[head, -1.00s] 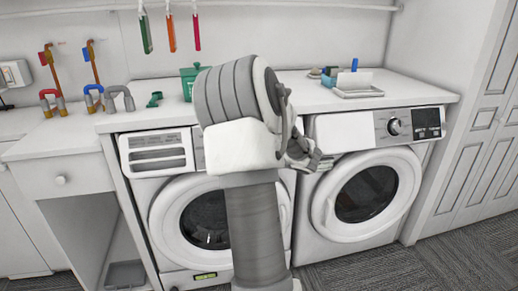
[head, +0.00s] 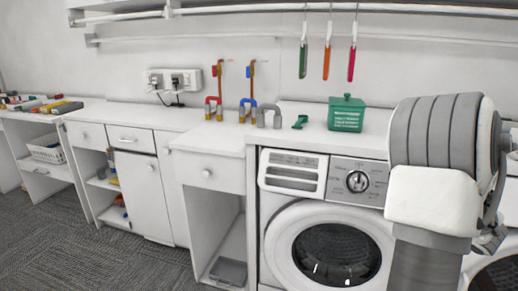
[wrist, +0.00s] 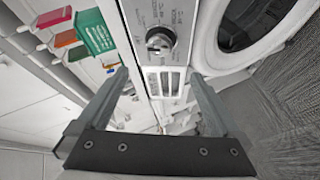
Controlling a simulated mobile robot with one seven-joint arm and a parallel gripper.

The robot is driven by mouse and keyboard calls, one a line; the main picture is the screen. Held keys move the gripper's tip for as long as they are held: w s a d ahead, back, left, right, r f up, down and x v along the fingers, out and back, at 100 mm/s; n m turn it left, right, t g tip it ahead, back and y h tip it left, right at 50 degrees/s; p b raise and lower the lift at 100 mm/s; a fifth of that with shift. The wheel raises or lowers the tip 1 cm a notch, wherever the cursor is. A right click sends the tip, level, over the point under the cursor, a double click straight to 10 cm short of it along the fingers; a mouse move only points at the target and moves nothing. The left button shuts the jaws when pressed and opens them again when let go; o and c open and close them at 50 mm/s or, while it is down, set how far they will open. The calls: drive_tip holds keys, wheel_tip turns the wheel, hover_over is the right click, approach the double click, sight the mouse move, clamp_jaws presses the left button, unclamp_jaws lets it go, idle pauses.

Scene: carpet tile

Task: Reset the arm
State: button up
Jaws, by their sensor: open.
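My arm, grey and white, is folded up at the right of the head view and covers part of the right-hand washer. My gripper shows in the wrist view (wrist: 158,76), its two dark fingers wide apart with nothing held between them. Beyond the fingers are the control panel and knob of a washing machine (wrist: 160,40), with its round door to the right. In the head view most of my gripper is hidden behind my own arm.
The washing machine (head: 335,250) stands under the counter, close to my arm. White cabinets (head: 145,195) line the left. Carpet (head: 85,235) at lower left is clear.

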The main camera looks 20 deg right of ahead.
drive_tip(key=w+a+r+m+g+h, duration=0.1)
drive_tip(key=a+r+m+g+h, duration=0.1)
drive_tip(key=a+r+m+h, duration=0.55)
drive_tip(key=s+a+f+m+g+y, duration=0.1)
drive_tip(key=s+a+m+g+y, duration=0.15)
drive_tip(key=s+a, duration=0.55)
drive_tip(key=s+a+f+m+g+y, duration=0.1)
drive_tip(key=s+a+g+y, duration=0.2)
drive_tip(key=a, duration=0.8)
drive_tip(key=s+a+f+m+g+y, duration=0.1)
drive_tip(key=s+a+m+y, duration=0.15)
drive_tip(key=s+a, duration=0.65)
wheel_tip(320, 180, up, 14)
drive_tip(key=a+p, duration=0.1)
drive_tip(key=p, duration=1.3)
drive_tip(key=shift+w+a+r+p, duration=0.2)
drive_tip(key=shift+a+r+p, duration=0.05)
drive_tip(key=shift+a+p, duration=0.15)
